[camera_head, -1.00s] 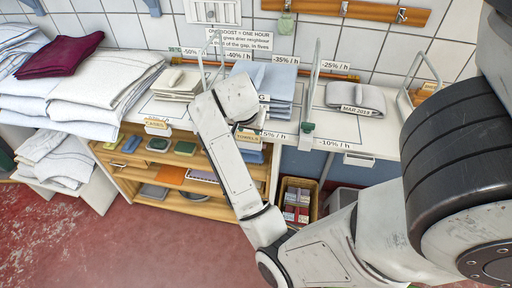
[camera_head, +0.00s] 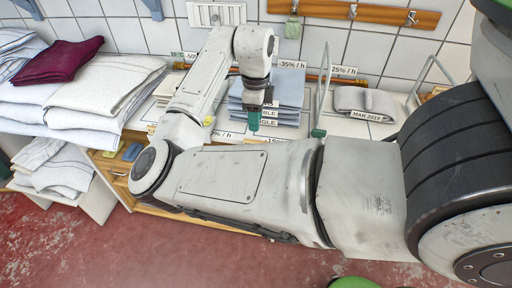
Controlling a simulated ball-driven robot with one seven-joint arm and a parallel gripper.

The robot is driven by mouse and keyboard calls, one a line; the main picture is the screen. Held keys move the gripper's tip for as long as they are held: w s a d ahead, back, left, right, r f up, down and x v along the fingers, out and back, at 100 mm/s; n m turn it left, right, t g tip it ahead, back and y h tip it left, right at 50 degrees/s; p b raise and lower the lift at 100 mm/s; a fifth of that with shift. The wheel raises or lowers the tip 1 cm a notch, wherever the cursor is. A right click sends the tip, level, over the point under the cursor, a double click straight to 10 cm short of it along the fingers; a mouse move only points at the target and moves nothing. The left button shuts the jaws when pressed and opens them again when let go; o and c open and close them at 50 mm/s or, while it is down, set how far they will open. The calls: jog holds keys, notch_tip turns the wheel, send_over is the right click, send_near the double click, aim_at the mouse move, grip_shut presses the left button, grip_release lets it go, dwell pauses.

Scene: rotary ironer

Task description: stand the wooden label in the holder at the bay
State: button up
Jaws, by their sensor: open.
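My gripper (camera_head: 254,118), with teal fingertips, points down in front of a stack of folded blue linen (camera_head: 284,90) on the shelf top. Its jaws are open, seen nearly edge-on, and I see nothing held between them. White strips with black lettering show on the front of the stack, partly behind the fingers. No wooden label can be made out clearly. A small tan sliver (camera_head: 151,128) at the shelf edge left of my arm may be one. The holder cannot be made out; my forearm covers much of the shelf's front edge.
White linen piles (camera_head: 100,85) with a maroon cloth (camera_head: 60,62) stand at left. A wire divider (camera_head: 322,95) with a teal foot stands right of the blue stack. A grey folded cloth (camera_head: 365,101) lies further right. A wooden hook rail (camera_head: 340,12) is on the tiled wall.

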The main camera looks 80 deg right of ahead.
aim_at(256, 141)
notch_tip(256, 141, down, 8)
jog(key=shift+s+a+f+p, duration=0.15)
jog(key=shift+p, duration=0.5)
grip_shut()
